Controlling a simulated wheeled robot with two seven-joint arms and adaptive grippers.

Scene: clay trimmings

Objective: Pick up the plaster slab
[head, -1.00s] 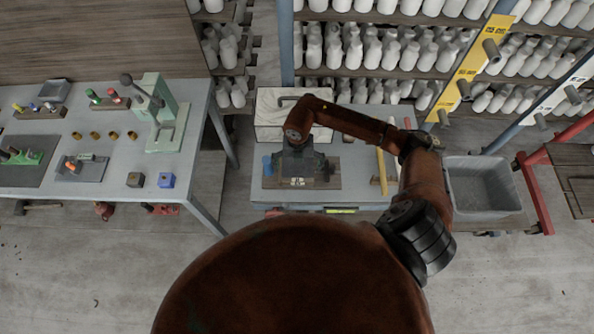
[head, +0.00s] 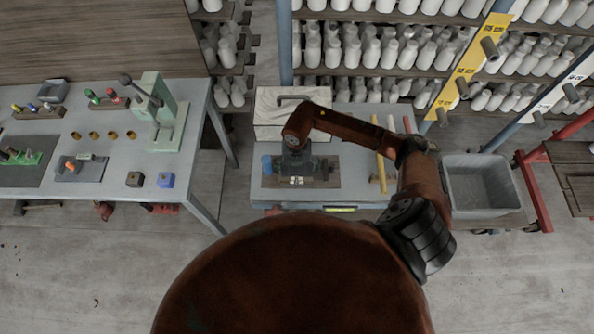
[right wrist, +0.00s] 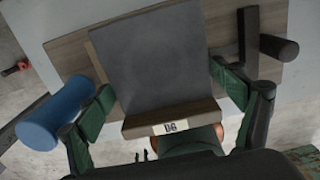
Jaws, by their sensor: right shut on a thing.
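In the head view my right gripper (head: 296,162) is above the board (head: 328,170) and hides most of the slab; only the small pale label shows. I cannot tell whether the slab is clear of the board. My left gripper is not in view.
A dark bar (right wrist: 248,35) and a dark cylinder lie to the right. A yellow stick (head: 381,172) and a grey bin (head: 480,187) are right of the board. A white block (head: 275,115) is behind.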

